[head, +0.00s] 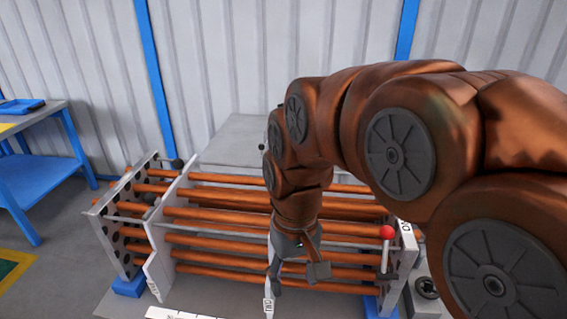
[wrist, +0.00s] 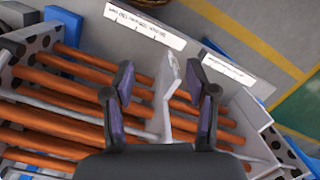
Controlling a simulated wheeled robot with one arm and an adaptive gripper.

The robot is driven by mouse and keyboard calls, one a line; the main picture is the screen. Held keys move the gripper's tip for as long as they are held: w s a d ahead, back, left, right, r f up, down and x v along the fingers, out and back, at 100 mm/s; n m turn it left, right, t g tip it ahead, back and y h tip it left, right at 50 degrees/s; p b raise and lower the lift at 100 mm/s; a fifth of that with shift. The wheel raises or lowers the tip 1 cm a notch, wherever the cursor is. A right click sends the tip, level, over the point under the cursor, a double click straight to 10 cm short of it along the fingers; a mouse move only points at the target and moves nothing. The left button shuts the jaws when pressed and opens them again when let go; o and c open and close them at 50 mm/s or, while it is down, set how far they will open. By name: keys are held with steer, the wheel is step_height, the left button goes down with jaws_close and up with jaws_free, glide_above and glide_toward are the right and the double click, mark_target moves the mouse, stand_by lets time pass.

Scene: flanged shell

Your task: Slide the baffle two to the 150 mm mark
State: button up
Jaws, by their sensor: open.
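A thin pale baffle plate (wrist: 172,80) stands on the copper tubes between my fingers in the wrist view, with a gap on both sides. In the head view its labelled lower edge (head: 269,301) shows below my gripper; the label is too small to read surely. My gripper (wrist: 166,95) is open, its dark pads astride this plate; in the head view the gripper (head: 293,262) is partly hidden by the arm. A second pale baffle (head: 158,262) stands further left in the head view.
The copper tubes (head: 215,260) run between a perforated end plate (head: 118,238) at left and another end plate (head: 403,262) at right. A red-knobbed rod (head: 387,232) rises near the right end. A blue bench (head: 40,170) stands far left.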

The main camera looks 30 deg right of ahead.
steer(key=w+d+r+m+t+p, duration=0.1)
steer(key=w+d+r, duration=0.3)
steer(key=w, duration=0.4)
steer(key=w+d+r+m+y+p, duration=0.1)
steer(key=w+d+r, duration=0.3)
steer(key=w, duration=0.5)
steer(key=w+d+r+m+t+p, duration=0.15)
steer(key=w+d+r, duration=0.25)
steer(key=w, duration=0.4)
steer(key=shift+g, duration=0.25)
steer(key=shift+w+a+f+p, duration=0.15)
steer(key=shift+f+p, duration=0.3)
steer(key=shift+f, duration=0.8)
steer(key=shift+w+a+f+p, duration=0.15)
steer(key=shift+f+p, duration=0.25)
steer(key=shift+f, duration=0.85)
steer(key=shift+a+f+p, duration=0.25)
steer(key=shift+f+p, duration=0.2)
steer(key=shift+f, duration=0.8)
jaws_close()
